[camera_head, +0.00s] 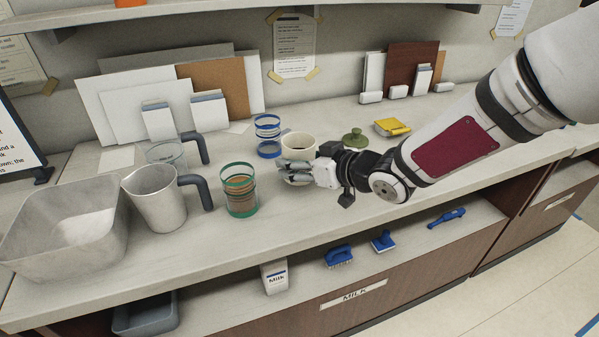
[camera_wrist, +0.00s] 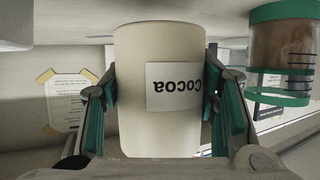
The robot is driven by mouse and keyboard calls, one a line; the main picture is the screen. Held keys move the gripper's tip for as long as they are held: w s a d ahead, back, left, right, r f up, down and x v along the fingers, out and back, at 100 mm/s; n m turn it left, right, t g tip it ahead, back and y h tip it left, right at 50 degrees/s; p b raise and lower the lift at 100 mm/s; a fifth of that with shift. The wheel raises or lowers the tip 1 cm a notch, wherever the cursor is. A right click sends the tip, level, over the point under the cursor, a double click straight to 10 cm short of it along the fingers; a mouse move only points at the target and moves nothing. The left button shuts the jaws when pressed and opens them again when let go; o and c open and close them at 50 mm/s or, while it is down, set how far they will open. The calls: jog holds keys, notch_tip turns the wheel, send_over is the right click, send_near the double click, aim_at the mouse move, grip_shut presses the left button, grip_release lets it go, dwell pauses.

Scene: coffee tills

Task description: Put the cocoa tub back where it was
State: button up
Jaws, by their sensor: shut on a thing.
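The tub is at the counter (camera_head: 300,215), behind my gripper. I cannot tell whether its base touches the counter. A green lid (camera_head: 355,138) with a knob lies to its right.
A green-banded jar of brown contents (camera_head: 240,192) stands left of my gripper, and a blue-banded jar (camera_head: 268,135) stands close behind left. A metal pitcher (camera_head: 158,198), a glass jug (camera_head: 167,154) and a metal bin (camera_head: 65,228) are further left. A yellow item (camera_head: 392,127) lies right.

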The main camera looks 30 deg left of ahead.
jog(key=shift+f, duration=1.4)
jog(key=shift+f, duration=0.1)
jog(key=shift+f+b, duration=0.15)
jog(key=shift+b, duration=0.2)
jog(key=o, duration=1.3)
jog(key=shift+r, duration=0.2)
jog(key=shift+d+r, duration=0.15)
jog(key=shift+d, duration=0.1)
jog(key=p+v, duration=0.2)
jog(key=v, duration=0.9)
jog(key=shift+s+d+r, duration=0.1)
jog(key=shift+s+d, duration=0.05)
jog(key=shift+s, duration=0.05)
